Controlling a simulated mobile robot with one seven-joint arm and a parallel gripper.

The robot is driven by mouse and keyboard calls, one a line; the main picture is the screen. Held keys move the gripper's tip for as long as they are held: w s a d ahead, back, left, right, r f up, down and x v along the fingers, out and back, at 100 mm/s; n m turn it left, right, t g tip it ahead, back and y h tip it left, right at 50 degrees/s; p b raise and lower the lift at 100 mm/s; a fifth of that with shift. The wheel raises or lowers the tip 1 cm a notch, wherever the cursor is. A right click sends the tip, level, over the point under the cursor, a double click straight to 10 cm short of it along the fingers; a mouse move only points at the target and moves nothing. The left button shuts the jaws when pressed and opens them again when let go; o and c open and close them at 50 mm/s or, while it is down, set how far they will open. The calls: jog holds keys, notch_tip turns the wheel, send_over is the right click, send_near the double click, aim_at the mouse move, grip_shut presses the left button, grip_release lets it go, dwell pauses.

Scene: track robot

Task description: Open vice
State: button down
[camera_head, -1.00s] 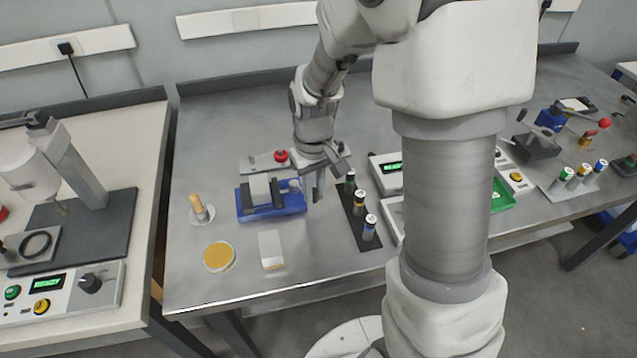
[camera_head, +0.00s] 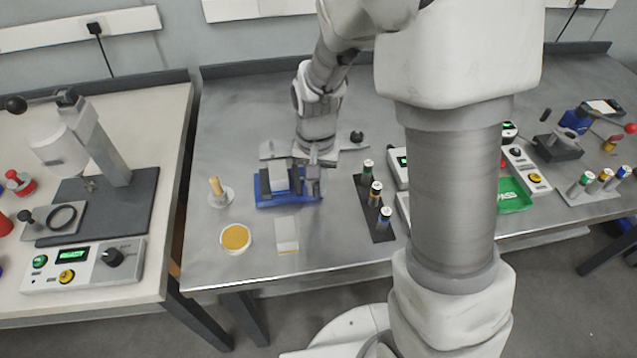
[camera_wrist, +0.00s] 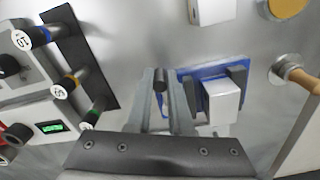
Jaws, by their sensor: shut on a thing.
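The vice has a blue base (camera_head: 290,203) and stands on the metal bench left of my arm. It also shows in the wrist view (camera_wrist: 205,74), where a light metal block (camera_wrist: 222,103) sits between its dark jaws (camera_wrist: 238,78). I cannot tell whether a gap lies between jaws and block. My gripper (camera_wrist: 160,98) is at the vice's handle end, the right end in the head view (camera_head: 313,183). Its fingers are shut on the dark round vice handle (camera_wrist: 160,80). The handle's far part is hidden by the fingers.
A black rack (camera_head: 377,225) with several labelled cylinders stands right of the vice. A wooden-handled tool (camera_head: 218,190), a yellow-filled dish (camera_head: 235,238) and a pale block (camera_head: 286,235) lie left and in front. The front edge of the bench is mostly clear.

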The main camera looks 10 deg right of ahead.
aim_at(318, 186)
jog(key=shift+w+r, duration=0.1)
jog(key=c, duration=0.8)
grip_release()
notch_tip(318, 186, up, 17)
jog(key=p, duration=0.3)
jog(key=shift+r, duration=0.15)
jog(key=s+d+r+n+t+p, duration=0.1)
jog(key=s+d+r+t, duration=0.1)
jog(key=s, duration=0.3)
jog(key=s+d+r+n+t+p, duration=0.1)
jog(key=s+d+r, duration=0.1)
jog(key=s+r, duration=0.2)
jog(key=s+d+r+n+t, duration=0.1)
jog(key=s+d+r+t, duration=0.1)
jog(key=s, duration=0.4)
jog(key=shift+d+r+n+t+p, duration=0.1)
jog(key=shift+r+n+t+p, duration=0.25)
jog(key=shift+r, duration=0.45)
